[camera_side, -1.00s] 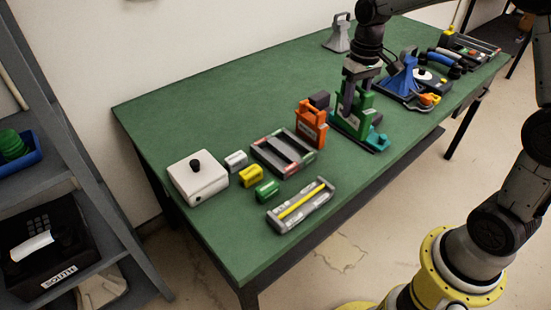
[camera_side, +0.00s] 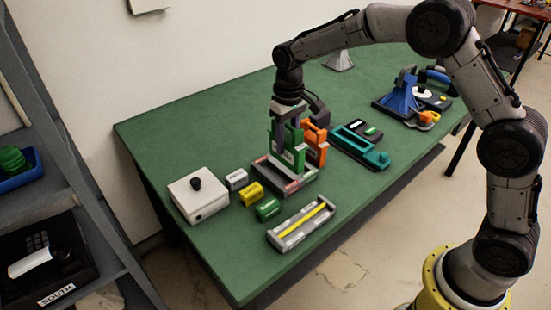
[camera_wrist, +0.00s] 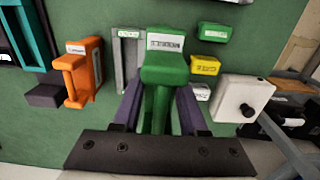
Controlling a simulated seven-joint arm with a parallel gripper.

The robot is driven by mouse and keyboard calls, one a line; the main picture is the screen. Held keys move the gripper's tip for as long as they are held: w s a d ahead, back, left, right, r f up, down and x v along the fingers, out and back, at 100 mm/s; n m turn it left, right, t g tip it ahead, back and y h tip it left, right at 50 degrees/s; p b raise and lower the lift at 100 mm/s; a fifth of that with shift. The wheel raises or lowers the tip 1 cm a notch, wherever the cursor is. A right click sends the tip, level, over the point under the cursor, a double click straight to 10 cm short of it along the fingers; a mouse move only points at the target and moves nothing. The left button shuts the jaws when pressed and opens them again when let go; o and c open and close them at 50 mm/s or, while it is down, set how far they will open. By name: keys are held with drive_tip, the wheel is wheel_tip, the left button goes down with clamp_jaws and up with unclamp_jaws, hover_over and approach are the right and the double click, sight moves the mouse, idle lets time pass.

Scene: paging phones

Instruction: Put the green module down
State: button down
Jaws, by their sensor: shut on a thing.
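My gripper (camera_side: 289,125) points down and is shut on the green module (camera_side: 297,156), a tall upright block with a white label. In the side view the module is at the grey two-slot tray (camera_side: 262,178), over its far part. I cannot tell whether it touches the tray. In the wrist view the green module (camera_wrist: 165,68) fills the middle between my purple-grey fingers (camera_wrist: 158,108) and hides most of the grey tray (camera_wrist: 128,62).
An orange module (camera_side: 316,142) stands close right of the held one. A teal base (camera_side: 372,158) lies further right. Small grey, yellow (camera_side: 251,193) and green (camera_side: 267,209) blocks, a white knob box (camera_side: 199,198) and a yellow-barred tray (camera_side: 301,222) are nearby.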

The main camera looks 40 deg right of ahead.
sight(276, 158)
drive_tip(key=w+f, duration=0.3)
drive_tip(key=f, duration=0.1)
drive_tip(key=shift+w+a+f, duration=0.2)
drive_tip(key=shift+w+f, duration=0.05)
drive_tip(key=shift+w, duration=0.1)
drive_tip(key=shift+w+f, duration=0.2)
drive_tip(key=shift+f, duration=1.55)
drive_tip(key=shift+f, duration=0.15)
drive_tip(key=shift+c, duration=2.2)
unclamp_jaws()
